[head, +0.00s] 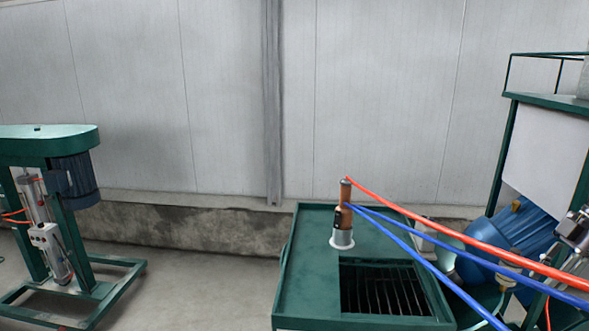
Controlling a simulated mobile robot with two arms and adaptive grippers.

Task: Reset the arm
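Neither of my grippers nor my arms shows in the head view. A brown, copper-coloured spray tool (345,205) stands upright in a silver cup-like holder (342,239) on top of a green cabinet (308,265). A red hose (440,223) runs from its top to the right. Blue hoses (420,262) run from its side toward the lower right.
A dark grated opening (385,290) lies in the cabinet top. A green-framed machine with a blue motor (525,235) stands at right. Another green machine (45,145) stands at left. Bare floor (200,275) lies between it and the cabinet. A pale panelled wall (220,90) closes the back.

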